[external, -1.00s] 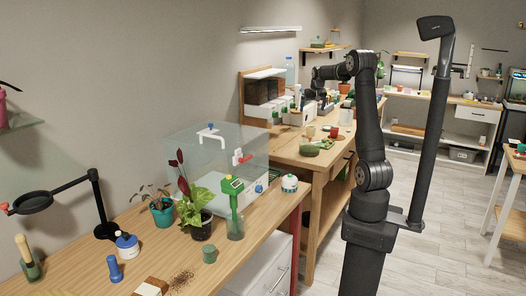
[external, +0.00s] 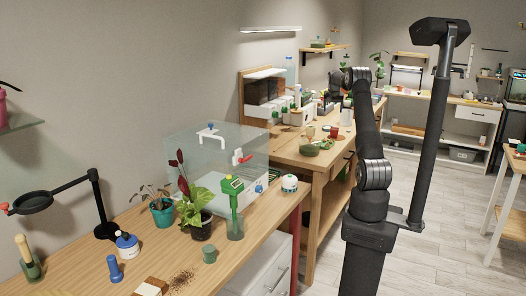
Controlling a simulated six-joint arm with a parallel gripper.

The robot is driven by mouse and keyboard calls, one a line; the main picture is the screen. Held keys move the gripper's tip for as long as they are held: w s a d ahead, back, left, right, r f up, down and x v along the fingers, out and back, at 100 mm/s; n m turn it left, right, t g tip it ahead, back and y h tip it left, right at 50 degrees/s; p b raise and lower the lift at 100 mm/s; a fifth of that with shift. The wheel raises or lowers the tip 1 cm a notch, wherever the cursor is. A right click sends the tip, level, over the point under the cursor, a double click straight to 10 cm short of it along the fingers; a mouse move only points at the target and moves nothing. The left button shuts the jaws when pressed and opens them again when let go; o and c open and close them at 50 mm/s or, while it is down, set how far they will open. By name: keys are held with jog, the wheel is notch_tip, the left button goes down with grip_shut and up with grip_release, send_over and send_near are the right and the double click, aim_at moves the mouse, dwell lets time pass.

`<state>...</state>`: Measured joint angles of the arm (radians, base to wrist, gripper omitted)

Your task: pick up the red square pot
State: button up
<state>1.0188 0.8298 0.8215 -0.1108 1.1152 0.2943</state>
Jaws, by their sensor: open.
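A small red pot (external: 334,132) stands on the wooden bench along the wall, in the middle of the external view. It is too small here to tell whether it is square. A reddish cup-like thing (external: 310,132) stands just left of it. My gripper (external: 326,108) is a small dark shape over the back part of that bench, beyond and above the red pot and apart from it. My own arm hides part of the wrist. The gripper is open, and I see nothing held in it.
A green bowl (external: 309,150) and other small green things sit near the bench's front edge. White bins (external: 297,117) and a wooden shelf unit (external: 262,92) line the wall side. The near bench (external: 75,262) holds plants, a clear tank (external: 185,145) and a magnifier (external: 35,202).

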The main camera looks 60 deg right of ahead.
jog(key=s+d+f, duration=0.1)
jog(key=d, duration=0.1)
send_over(335, 133)
jog(key=shift+m, duration=0.3)
notch_tip(335, 133, down, 10)
jog(key=shift+w+d+f, duration=0.1)
jog(key=shift+w, duration=0.05)
jog(key=shift+x, duration=3.05)
jog(key=shift+w, duration=0.15)
jog(key=c, duration=1.1)
